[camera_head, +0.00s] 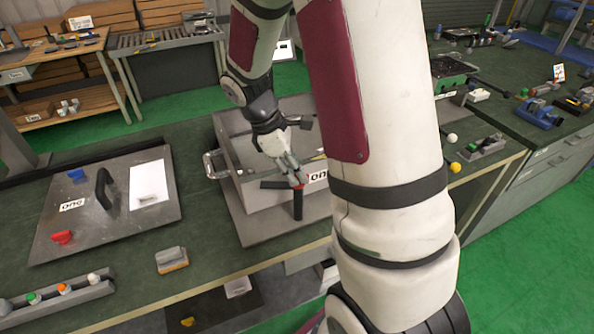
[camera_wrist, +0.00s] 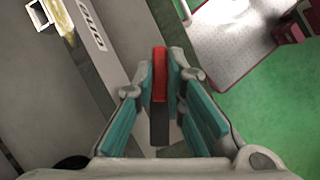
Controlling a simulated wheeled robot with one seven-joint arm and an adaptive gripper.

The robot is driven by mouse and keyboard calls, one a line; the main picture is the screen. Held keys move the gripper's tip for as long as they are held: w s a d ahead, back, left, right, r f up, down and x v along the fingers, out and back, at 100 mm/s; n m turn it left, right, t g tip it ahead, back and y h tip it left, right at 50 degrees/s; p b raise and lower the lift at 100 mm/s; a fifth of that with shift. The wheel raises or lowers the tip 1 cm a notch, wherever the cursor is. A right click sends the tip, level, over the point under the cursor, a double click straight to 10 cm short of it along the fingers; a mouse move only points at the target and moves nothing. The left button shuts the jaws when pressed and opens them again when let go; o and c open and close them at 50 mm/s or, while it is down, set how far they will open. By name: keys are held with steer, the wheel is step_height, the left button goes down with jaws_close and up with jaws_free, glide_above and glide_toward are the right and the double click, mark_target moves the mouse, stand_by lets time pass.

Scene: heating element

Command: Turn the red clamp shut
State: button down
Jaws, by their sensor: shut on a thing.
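The red clamp (camera_head: 299,187) is on the front of a grey metal box (camera_head: 262,194), beside a white "one" label (camera_head: 318,177). A black bar points down from it and another dark bar reaches left. In the wrist view the clamp (camera_wrist: 159,72) shows as a red strip with a dark grey part below it, between the two teal-padded fingers. My gripper (camera_head: 295,181) comes from above and is shut on the clamp; its fingers also show in the wrist view (camera_wrist: 160,95). My arm hides the box's right side.
Left on the green bench lies a metal plate (camera_head: 130,225) with a black handle, a blue knob and a red knob (camera_head: 62,237). A small grey-and-orange block (camera_head: 172,260) and a rack of colored-tipped items (camera_head: 60,297) lie in front. The bench's front edge is close below the box.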

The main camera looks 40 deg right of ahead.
steer(key=m+y, duration=0.1)
steer(key=m, duration=0.2)
steer(key=m+g+y, duration=0.1)
steer(key=m, duration=0.2)
steer(key=shift+w+d+m, duration=0.15)
steer(key=shift+m, duration=0.15)
steer(key=m+y, duration=0.1)
steer(key=m, duration=0.2)
steer(key=m+y, duration=0.1)
steer(key=m, duration=0.2)
steer(key=shift+d+y, duration=0.15)
steer(key=shift+y, duration=0.15)
steer(key=shift+m, duration=0.3)
steer(key=c, duration=1.6)
jaws_free()
steer(key=shift+c, duration=0.2)
steer(key=shift+r, duration=0.1)
steer(key=v, duration=1.2)
steer(key=shift+w, duration=0.1)
